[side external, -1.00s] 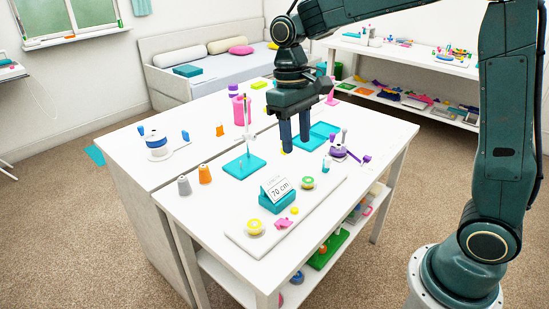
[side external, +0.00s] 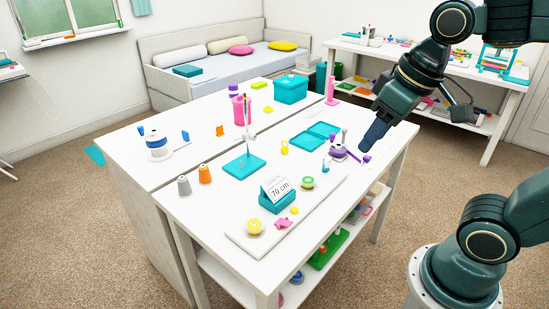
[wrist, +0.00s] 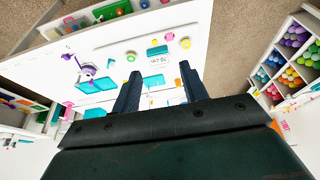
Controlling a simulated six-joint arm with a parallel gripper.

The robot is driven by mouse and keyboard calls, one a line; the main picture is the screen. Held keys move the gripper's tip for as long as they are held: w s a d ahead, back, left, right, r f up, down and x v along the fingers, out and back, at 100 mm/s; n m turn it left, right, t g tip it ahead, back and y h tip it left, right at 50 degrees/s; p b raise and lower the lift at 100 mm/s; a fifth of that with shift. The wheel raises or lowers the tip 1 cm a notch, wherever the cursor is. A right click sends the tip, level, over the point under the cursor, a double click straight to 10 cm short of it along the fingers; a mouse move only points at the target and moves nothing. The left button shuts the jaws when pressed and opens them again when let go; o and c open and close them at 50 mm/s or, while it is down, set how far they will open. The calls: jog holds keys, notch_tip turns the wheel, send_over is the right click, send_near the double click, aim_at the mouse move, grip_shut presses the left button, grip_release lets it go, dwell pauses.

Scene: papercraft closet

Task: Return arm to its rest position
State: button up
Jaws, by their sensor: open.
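My gripper (side external: 376,134) is raised above the right edge of the white table (side external: 215,205) in the side external view, tilted down to the left. In the wrist view its two dark fingers (wrist: 156,92) are apart with nothing seen between them. The gripper does not appear to touch either.
A teal block with a "70 cm" card (side external: 277,194) stands on a white board (side external: 240,240). A teal box (side external: 291,89), pink cup (side external: 240,110) and teal-based stand (side external: 244,165) are farther back. A loaded shelf desk (side external: 400,55) stands behind.

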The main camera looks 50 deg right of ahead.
jog(key=s, duration=0.1)
jog(key=s+t, duration=0.1)
jog(key=s+f, duration=0.1)
jog(key=shift+s+d+t, duration=0.25)
jog(key=shift+s+t, duration=0.05)
jog(key=shift+s, duration=0.05)
